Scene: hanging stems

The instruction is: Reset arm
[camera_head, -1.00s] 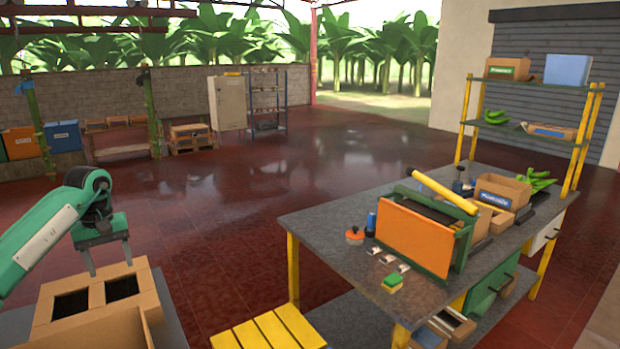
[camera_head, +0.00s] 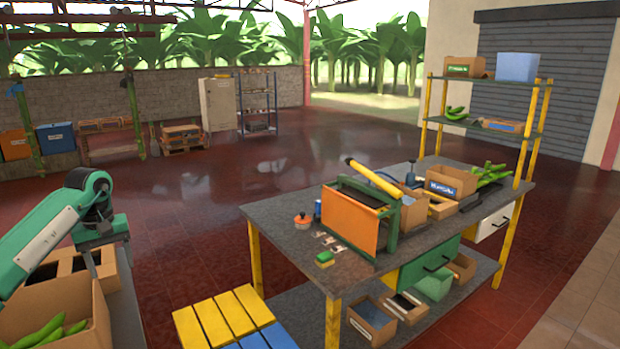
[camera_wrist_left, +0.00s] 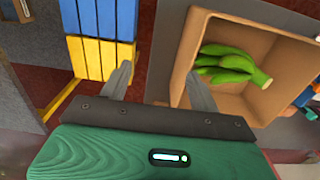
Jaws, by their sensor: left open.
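My left arm comes in from the left in the head view, and its green and dark gripper (camera_head: 90,262) points down over the cardboard boxes at the lower left. In the left wrist view the gripper (camera_wrist_left: 158,85) has its two grey fingers well apart with nothing between them. A cardboard box (camera_wrist_left: 183,75) lies under the right-hand finger, with a bunch of green bananas (camera_wrist_left: 232,66) inside it. In the head view the box (camera_head: 98,318) holds green bananas (camera_head: 40,332). My right gripper is in neither view.
A grey workbench (camera_head: 275,215) stands right of centre, carrying an orange panel (camera_head: 350,222), a yellow tube (camera_head: 374,178) and boxes. A yellow and blue slatted pallet (camera_head: 225,318) lies at its near end. A shelf rack (camera_head: 480,80) stands behind. The red floor (camera_head: 200,215) between is clear.

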